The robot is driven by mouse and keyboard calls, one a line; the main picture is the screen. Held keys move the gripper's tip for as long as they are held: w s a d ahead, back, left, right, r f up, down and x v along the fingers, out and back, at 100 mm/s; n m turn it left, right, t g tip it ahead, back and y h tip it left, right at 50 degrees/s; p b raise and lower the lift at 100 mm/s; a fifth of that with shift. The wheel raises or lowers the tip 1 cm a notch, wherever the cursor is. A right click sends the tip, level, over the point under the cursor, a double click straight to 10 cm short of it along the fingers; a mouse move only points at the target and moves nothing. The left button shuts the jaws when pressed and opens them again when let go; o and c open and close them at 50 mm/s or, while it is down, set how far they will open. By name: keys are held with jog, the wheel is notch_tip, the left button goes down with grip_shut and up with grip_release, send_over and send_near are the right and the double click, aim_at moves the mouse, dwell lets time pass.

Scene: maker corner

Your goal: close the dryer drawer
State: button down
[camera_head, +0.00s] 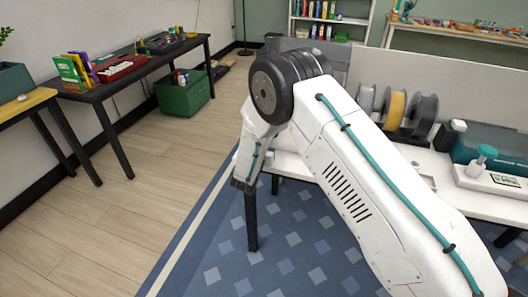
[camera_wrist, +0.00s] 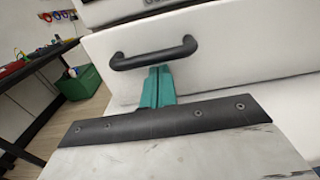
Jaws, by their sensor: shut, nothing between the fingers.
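In the wrist view the dryer drawer (camera_wrist: 235,55) shows as a wide white front with a black bar handle (camera_wrist: 153,55). Part of a white body with a dark panel shows above it at the top edge. How far the drawer stands out cannot be told from this angle. My gripper (camera_wrist: 158,71) has its teal fingers together and empty. The fingertips are just below the middle of the handle, pointing at the drawer front. Whether they touch it is unclear. In the head view my white arm hides the gripper, and I cannot make out the drawer there.
A white bench (camera_head: 425,165) carries several filament spools (camera_head: 395,108), a teal case (camera_head: 478,143) and a small white device (camera_head: 490,178). A dark side table (camera_head: 130,72) and a green crate (camera_head: 185,95) stand at left. The wood floor (camera_head: 150,165) between is clear.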

jog(key=x, duration=0.2)
jog(key=shift+w+d, duration=0.15)
jog(key=shift+w, duration=0.2)
jog(key=shift+w+r, duration=0.1)
jog(key=shift+w+d+r, duration=0.1)
jog(key=shift+r, duration=0.05)
